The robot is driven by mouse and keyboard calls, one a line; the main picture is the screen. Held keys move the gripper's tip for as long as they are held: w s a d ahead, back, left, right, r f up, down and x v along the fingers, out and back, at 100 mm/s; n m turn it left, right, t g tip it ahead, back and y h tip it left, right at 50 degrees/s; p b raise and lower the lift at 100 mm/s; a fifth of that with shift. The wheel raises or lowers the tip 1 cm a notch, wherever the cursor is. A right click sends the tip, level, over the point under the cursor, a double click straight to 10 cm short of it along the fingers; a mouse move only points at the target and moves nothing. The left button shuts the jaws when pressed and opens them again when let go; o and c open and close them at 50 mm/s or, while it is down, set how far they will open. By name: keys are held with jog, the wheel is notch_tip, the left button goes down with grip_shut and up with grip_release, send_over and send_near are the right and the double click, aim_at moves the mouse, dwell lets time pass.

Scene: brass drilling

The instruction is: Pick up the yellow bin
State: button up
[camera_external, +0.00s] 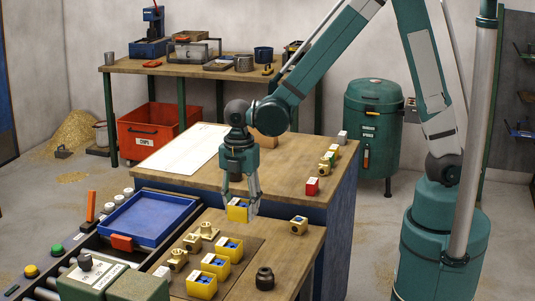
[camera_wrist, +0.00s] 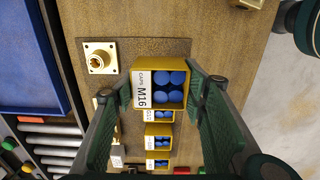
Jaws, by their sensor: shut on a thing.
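A yellow bin (camera_external: 238,212) with blue caps inside is between the two fingers of my gripper (camera_external: 240,200). In the wrist view this bin (camera_wrist: 161,66) shows a white label reading CAPS M16, and a finger presses on each side. My gripper is shut on it. The bin looks raised above the bench, well larger in the wrist view than the other bins. Several similar yellow bins stand in a row on the brown mat: one (camera_external: 229,250), another (camera_external: 215,266) and a third (camera_external: 201,286).
Brass fittings (camera_external: 193,243) stand left of the bins, and one (camera_external: 299,225) sits to the right. A dark round part (camera_external: 265,279) is at the front. A blue tray (camera_external: 150,218) lies at the left beside the rollers. A red block (camera_external: 312,186) is on the farther bench.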

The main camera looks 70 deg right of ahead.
jog(key=shift+r, duration=0.65)
dwell(0.5)
jog(key=shift+w+d+r, duration=0.15)
jog(key=shift+w+d, duration=0.35)
jog(key=w+d+r+p, duration=0.2)
jog(key=w+d, duration=0.2)
jog(key=d, duration=1)
jog(key=w+d+r+p, duration=0.2)
jog(key=w+d, duration=0.3)
jog(key=d, duration=0.9)
jog(key=w+d+r+p, duration=0.3)
jog(key=w+d, duration=0.2)
jog(key=d, duration=1)
jog(key=shift+w+r, duration=0.25)
jog(key=shift+r, duration=0.05)
jog(key=shift+f, duration=3.15)
